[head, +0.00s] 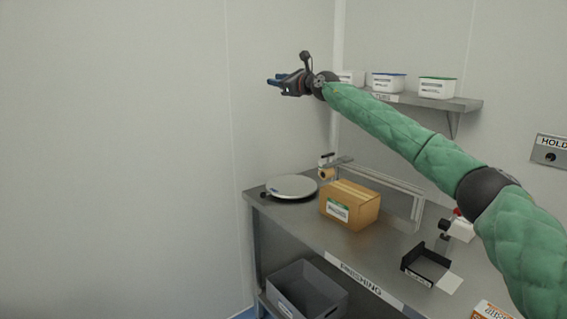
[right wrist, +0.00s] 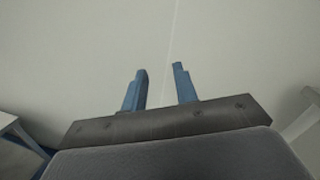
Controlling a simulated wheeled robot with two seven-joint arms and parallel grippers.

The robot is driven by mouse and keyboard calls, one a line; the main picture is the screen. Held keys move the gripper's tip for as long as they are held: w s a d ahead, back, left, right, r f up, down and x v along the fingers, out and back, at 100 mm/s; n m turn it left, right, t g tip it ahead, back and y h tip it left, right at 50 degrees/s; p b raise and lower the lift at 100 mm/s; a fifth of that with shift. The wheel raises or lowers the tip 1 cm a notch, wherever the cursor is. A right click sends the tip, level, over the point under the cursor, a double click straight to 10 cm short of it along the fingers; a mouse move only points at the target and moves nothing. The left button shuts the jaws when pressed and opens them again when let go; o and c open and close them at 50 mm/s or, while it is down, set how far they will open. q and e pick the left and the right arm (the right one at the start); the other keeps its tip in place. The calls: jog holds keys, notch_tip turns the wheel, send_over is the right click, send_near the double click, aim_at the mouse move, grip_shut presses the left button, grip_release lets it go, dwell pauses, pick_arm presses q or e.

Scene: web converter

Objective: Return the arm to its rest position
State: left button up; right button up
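My right arm (head: 415,148) in its green sleeve comes in from the right of the head view and reaches to the upper middle, above the bench. My right gripper (head: 270,83) is at its end, high in the air in front of the pale wall, and points left. In the right wrist view its two blue fingers (right wrist: 160,80) stand apart with nothing between them. Only the wall shows beyond them. My left gripper and left arm are not in the head view.
The steel bench (head: 290,222) below holds a round turntable (head: 291,186), a cardboard box (head: 349,205) and a black tray (head: 428,265). A wall shelf (head: 460,102) with white tubs (head: 437,88) is behind my arm. A grey bin (head: 306,290) sits below the bench. The left side is free.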

jog(key=s+a+r+m+t+h, duration=0.1)
jog(key=s+r+m+t, duration=1.15)
jog(key=r+m, duration=0.55)
jog(key=s+d+f+m+g+h, duration=0.4)
jog(key=s+f+m, duration=0.45)
jog(key=f, duration=0.95)
jog(key=s+d+f+m+g+h, duration=0.45)
jog(key=s+f+m, duration=0.4)
jog(key=f, duration=0.95)
jog(key=s+d+f+m+g+h, duration=0.45)
jog(key=s+f+m, duration=0.35)
jog(key=f, duration=1)
jog(key=s+d+f+m+g+y, duration=0.1)
jog(key=s+d+f+m+g, duration=0.15)
jog(key=s+f, duration=1)
jog(key=s+d+f+m+g, duration=0.3)
jog(key=s+f, duration=0.6)
jog(key=f, duration=0.7)
jog(key=s+f+g, duration=0.2)
jog(key=s+f, duration=0.4)
jog(key=s, duration=0.4)
jog(key=s+f+g, duration=0.3)
jog(key=s+f, duration=0.4)
jog(key=s, duration=0.3)
jog(key=shift+s+n, duration=0.25)
jog(key=shift+n, duration=0.2)
jog(key=shift+r, duration=0.1)
